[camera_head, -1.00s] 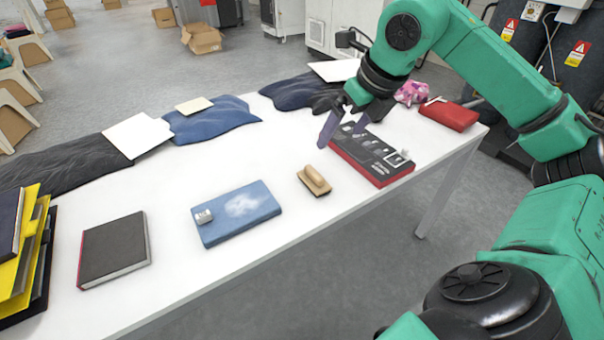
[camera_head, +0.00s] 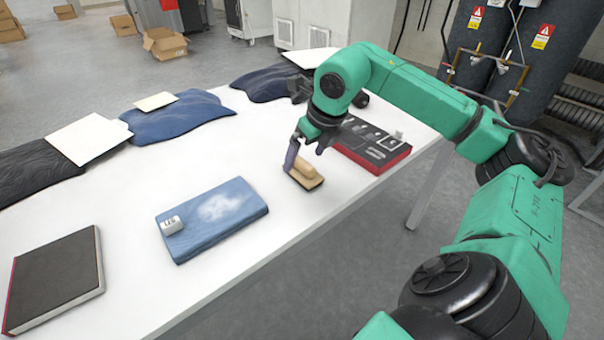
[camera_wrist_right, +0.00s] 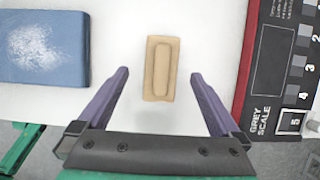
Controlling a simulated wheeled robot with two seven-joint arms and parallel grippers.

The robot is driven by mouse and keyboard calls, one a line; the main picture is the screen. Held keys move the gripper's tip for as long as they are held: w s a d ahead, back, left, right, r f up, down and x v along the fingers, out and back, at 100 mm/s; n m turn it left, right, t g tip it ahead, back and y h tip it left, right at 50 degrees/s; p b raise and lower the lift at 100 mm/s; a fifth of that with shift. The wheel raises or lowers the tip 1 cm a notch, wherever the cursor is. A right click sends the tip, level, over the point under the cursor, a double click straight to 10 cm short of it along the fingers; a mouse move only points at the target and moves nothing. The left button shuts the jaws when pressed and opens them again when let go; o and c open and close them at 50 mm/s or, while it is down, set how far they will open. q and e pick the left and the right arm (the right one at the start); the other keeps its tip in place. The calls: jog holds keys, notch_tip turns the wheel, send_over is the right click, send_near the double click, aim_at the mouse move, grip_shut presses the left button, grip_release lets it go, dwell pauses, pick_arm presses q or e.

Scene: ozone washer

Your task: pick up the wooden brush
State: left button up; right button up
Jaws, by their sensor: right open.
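The wooden brush (camera_head: 303,176) lies on the white table, handle side up, near the table's front edge. It also shows in the right wrist view (camera_wrist_right: 161,68), beyond and between the spread fingers. My right gripper (camera_head: 303,153) is open and empty, just behind and above the brush in the head view. In the right wrist view the two purple fingers of my right gripper (camera_wrist_right: 158,75) stand wide apart, one to each side of the brush, apart from it. My left gripper is not in view.
A dark book (camera_head: 58,279) is at the left. Bare white table surrounds the brush.

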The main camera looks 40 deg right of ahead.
jog(key=x, duration=0.4)
jog(key=shift+d+f, duration=0.15)
jog(key=shift+f, duration=0.05)
jog(key=shift+r, duration=0.1)
jog(key=c, duration=1.5)
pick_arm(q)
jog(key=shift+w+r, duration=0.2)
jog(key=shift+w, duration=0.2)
pick_arm(e)
jog(key=shift+r, duration=0.4)
notch_tip(320, 180, up, 12)
jog(key=p, duration=0.6)
notch_tip(320, 180, up, 7)
jog(key=p, duration=0.3)
send_over(303, 161)
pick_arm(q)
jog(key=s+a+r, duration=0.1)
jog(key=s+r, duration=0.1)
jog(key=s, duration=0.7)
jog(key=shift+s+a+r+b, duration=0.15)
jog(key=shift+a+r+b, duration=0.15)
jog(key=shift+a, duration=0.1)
pick_arm(e)
jog(key=shift+r, duration=0.15)
